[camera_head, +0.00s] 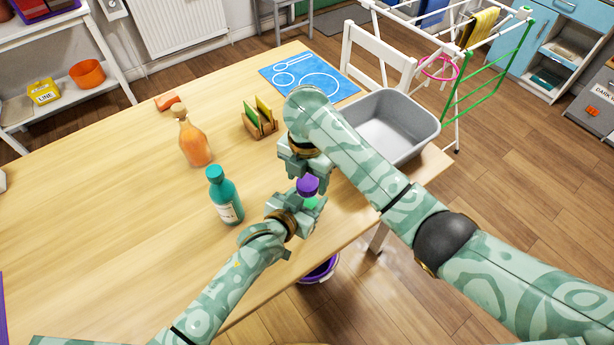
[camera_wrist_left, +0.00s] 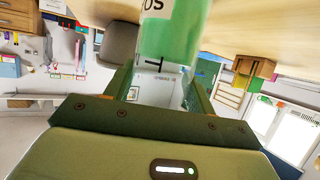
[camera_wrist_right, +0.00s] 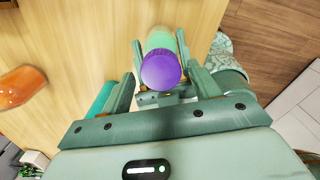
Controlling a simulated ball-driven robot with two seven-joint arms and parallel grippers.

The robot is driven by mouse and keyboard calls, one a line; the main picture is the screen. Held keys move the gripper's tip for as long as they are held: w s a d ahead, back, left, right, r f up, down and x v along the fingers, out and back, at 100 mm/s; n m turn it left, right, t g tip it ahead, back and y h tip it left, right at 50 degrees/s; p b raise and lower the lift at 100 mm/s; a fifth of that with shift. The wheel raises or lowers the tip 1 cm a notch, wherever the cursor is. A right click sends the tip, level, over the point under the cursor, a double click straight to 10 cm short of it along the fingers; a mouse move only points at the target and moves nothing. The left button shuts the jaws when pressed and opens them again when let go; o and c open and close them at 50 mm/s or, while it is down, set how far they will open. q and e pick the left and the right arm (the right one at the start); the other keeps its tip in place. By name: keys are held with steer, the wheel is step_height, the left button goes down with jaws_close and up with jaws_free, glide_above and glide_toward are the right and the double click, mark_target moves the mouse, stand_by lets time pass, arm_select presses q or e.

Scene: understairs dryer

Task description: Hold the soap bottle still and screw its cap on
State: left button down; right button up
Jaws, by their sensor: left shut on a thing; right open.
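The green soap bottle (camera_head: 310,203) is in my left gripper (camera_head: 300,208), above the table's near right edge. The left wrist view shows the bottle's green body (camera_wrist_left: 172,38) with part of a white label, between the fingers. The purple cap (camera_head: 307,186) sits at the top of the bottle. In the right wrist view the cap (camera_wrist_right: 161,71) covers the bottle's end, its threads hidden. My right gripper (camera_head: 304,170) is open just above, its fingers on either side of the cap and bottle. I cannot tell whether they touch the cap.
A teal bottle (camera_head: 226,196) and an orange bottle (camera_head: 193,140) stand left of my grippers. A wooden holder (camera_head: 261,130), a blue mat (camera_head: 308,79) and a grey tub (camera_head: 397,122) lie farther back. A purple bucket (camera_head: 318,272) is below the edge. The table's left side is clear.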

steer(key=shift+f, duration=0.4)
steer(key=c, duration=1)
steer(key=m, duration=0.5)
steer(key=shift+a+m, duration=0.1)
steer(key=shift+m, duration=0.3)
steer(key=m, duration=0.8)
steer(key=shift+m, duration=1.2)
